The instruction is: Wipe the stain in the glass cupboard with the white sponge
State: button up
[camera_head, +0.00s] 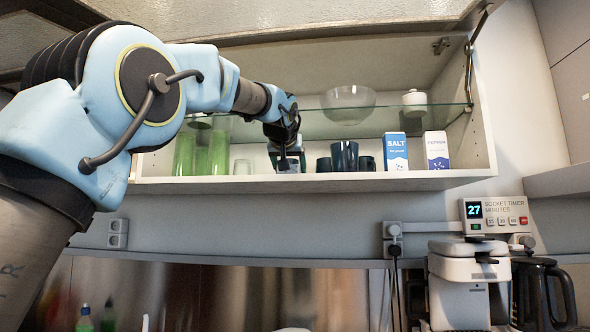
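The glass cupboard (330,184) is open, with its flap raised at the top and a glass shelf (400,110) across its middle. My arm reaches in from the left. My gripper (287,161) is inside the lower compartment, pointing down just above the bottom board. It is between a small clear glass (243,166) and dark cups (344,156). A small pale patch shows at its fingertips, but I cannot tell whether this is the white sponge. Whether the fingers are open or shut is too small to tell. No stain can be made out; my gripper hides part of the board.
Tall green glasses (219,153) stand left of my gripper, partly behind my arm. Salt (396,152) and pepper (437,151) boxes stand right of the cups. A glass bowl (348,104) and white pot (414,102) are on the glass shelf. A coffee machine (460,285) stands below.

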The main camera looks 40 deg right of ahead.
jog(key=shift+w+a, duration=2.2)
jog(key=shift+a, duration=0.05)
jog(key=shift+w+a+f+p, duration=0.15)
jog(key=shift+w+a+p, duration=0.15)
jog(key=shift+w+a, duration=0.95)
jog(key=shift+w+d+p, duration=0.75)
jog(key=shift+w+d, duration=0.15)
jog(key=shift+w, duration=0.05)
jog(key=shift+s+d+r, duration=0.2)
jog(key=shift+s+d, duration=1)
jog(key=shift+d, duration=0.05)
jog(key=shift+s+d+f, duration=0.2)
jog(key=shift+s+d, duration=2)
jog(key=shift+d, duration=0.15)
jog(key=shift+s+d+r, duration=0.1)
jog(key=shift+s+d, duration=1)
jog(key=shift+d, duration=0.1)
jog(key=shift+w+a, duration=2.3)
jog(key=shift+a, duration=0.2)
jog(key=shift+w+a, duration=2.15)
jog(key=shift+a, duration=0.2)
